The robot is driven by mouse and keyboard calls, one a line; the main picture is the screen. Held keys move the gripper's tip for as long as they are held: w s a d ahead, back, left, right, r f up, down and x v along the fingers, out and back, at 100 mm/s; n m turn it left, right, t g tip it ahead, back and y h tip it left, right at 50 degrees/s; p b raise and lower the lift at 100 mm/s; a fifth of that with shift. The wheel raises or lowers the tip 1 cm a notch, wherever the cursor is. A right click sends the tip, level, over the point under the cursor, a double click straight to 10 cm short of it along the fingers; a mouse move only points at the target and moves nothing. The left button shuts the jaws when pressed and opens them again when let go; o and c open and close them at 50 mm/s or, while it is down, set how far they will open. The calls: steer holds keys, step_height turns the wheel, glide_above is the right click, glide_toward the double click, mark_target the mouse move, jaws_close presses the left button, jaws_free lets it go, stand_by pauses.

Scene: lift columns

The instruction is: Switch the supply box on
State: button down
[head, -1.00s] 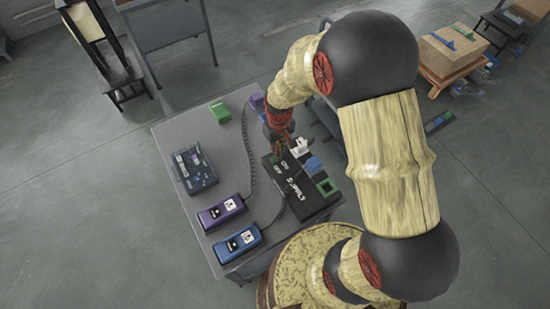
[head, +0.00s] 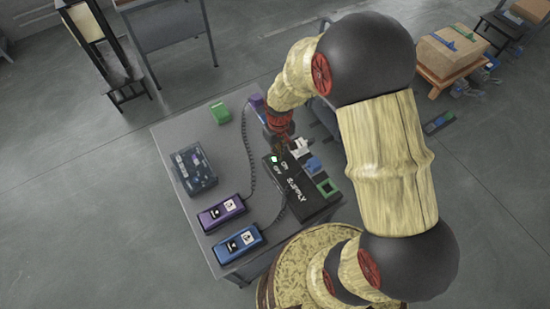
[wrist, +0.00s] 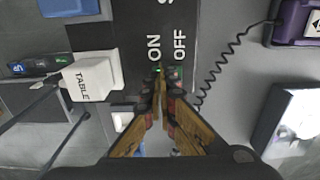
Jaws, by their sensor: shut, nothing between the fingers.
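The black supply box (head: 300,193) lies on the grey table, with white SUPPLY, ON and OFF lettering. A bright green patch (head: 274,158) shows at its far end, beside the ON and OFF marks. In the wrist view the box (wrist: 125,25) shows ON and OFF close to my fingertips, with some green at the tips. My gripper (wrist: 159,72) is shut and empty, its tips over or at the end of the box by these marks. The fingers hide the switch itself, and I cannot tell whether they touch it. My gripper (head: 278,145) also shows in the head view.
A white block marked TABLE (wrist: 90,78), a blue block (head: 313,165) and a green-framed socket (head: 327,187) sit along the box's right side. A purple handset (head: 222,212) and a blue handset (head: 238,243) have coiled cords. A dark case (head: 194,170) lies left.

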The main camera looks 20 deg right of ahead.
steer(key=shift+r+p, duration=2.4)
steer(key=shift+r, duration=1.1)
steer(key=s+r+m+t+b, duration=0.1)
steer(key=s+r+b, duration=0.3)
steer(key=s+r, duration=0.4)
steer(key=s+r+m+t+b, duration=0.1)
steer(key=s+r+t+b, duration=0.2)
steer(key=s+r, duration=0.6)
step_height(320, 180, up, 6)
steer(key=shift+s+r+t+b, duration=0.1)
steer(key=shift+s+t+b, duration=0.25)
steer(key=shift+t, duration=0.45)
